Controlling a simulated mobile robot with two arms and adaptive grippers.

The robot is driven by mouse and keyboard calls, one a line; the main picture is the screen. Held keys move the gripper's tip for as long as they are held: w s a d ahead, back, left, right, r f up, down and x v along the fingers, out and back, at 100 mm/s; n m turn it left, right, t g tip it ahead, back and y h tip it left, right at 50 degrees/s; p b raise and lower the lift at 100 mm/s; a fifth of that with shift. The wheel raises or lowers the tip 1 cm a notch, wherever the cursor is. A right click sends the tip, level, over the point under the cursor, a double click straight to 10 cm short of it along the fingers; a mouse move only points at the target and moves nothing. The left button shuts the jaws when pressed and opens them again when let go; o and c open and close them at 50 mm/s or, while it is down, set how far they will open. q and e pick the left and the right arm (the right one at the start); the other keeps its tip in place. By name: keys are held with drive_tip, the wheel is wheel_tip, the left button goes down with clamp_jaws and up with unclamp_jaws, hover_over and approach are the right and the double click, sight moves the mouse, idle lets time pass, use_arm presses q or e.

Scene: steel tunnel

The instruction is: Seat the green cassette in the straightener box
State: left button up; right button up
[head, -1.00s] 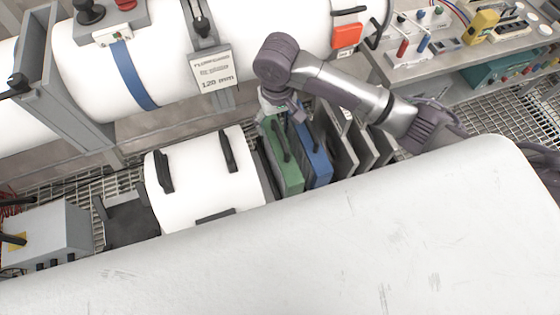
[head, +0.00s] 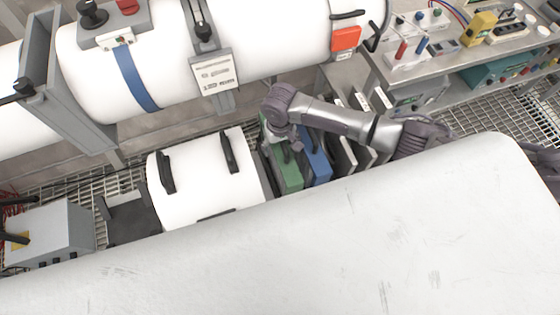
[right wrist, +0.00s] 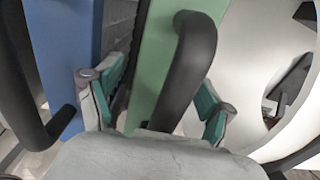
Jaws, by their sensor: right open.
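The green cassette (head: 289,177) stands upright in a row of cassettes on the grating in the head view. In the right wrist view the green cassette (right wrist: 147,65) has a black bar handle (right wrist: 186,70). My right gripper (right wrist: 158,105) is open, with one teal-padded finger on each side of the handle; I cannot tell whether either pad touches it. In the head view my right gripper (head: 285,140) is over the green cassette and largely hidden by its own wrist. My left gripper is not in view. I cannot tell for certain which thing is the straightener box.
A blue cassette (head: 318,168) stands right beside the green one, with grey panels further right. A white cylindrical section (head: 198,185) with black handles lies to the left. A large white tunnel (head: 285,38) runs behind. A bench (head: 425,62) with instruments is at back right.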

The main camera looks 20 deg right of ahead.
drive_tip(key=c, duration=1.5)
clamp_jaws()
drive_tip(key=shift+w+r, duration=0.1)
drive_tip(key=shift+r, duration=0.05)
